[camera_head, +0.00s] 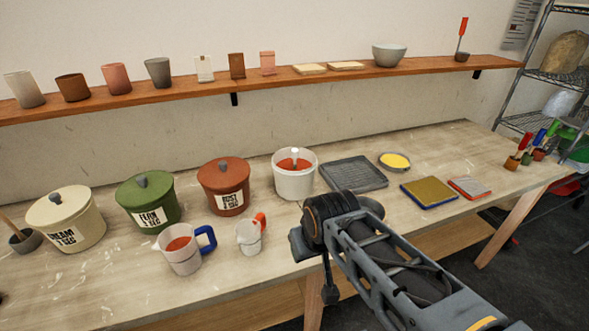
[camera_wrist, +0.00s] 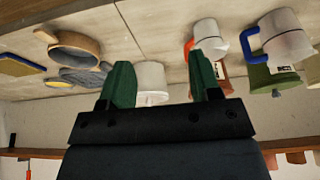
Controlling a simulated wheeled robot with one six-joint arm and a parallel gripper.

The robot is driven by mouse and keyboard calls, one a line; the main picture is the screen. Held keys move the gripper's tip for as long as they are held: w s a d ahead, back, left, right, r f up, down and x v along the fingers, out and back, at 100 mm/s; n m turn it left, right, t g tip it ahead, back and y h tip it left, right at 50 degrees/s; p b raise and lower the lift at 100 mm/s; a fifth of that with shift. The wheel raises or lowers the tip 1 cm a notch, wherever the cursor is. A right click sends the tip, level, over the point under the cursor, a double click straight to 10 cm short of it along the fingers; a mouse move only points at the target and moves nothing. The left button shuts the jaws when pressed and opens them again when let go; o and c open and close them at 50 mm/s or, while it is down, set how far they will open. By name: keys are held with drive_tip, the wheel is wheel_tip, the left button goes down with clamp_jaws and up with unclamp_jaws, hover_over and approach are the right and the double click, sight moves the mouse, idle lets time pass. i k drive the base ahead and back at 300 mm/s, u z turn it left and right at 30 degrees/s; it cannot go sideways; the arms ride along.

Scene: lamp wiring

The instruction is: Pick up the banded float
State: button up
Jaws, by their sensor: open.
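A small white-topped thing (camera_head: 295,153) stands up out of the red contents of a white pot (camera_head: 295,184). It seems to be the float, but I cannot make out bands on it. In the wrist view, which shows the bench upside down, the white pot (camera_wrist: 150,76) lies between my fingers, farther off, with a small pale tip (camera_wrist: 151,99) showing at its rim. My gripper (camera_wrist: 160,68) is open and empty, its two green fingers spread. In the head view my arm's dark wrist is over the front of the bench, right of and nearer than the pot; the fingers are hidden.
Lidded cream (camera_head: 72,222), green (camera_head: 147,205) and red (camera_head: 226,190) pots stand left of the white pot. A blue-handled mug (camera_head: 182,256) and an orange-handled mug (camera_head: 249,238) stand in front. A grey tray (camera_head: 354,175) lies close right. A shelf (camera_head: 210,89) runs above.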

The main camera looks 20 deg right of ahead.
sight(294, 152)
drive_tip(key=u, duration=1.65)
drive_tip(key=k, duration=0.8)
drive_tip(key=z, duration=1.25)
drive_tip(key=i, duration=1)
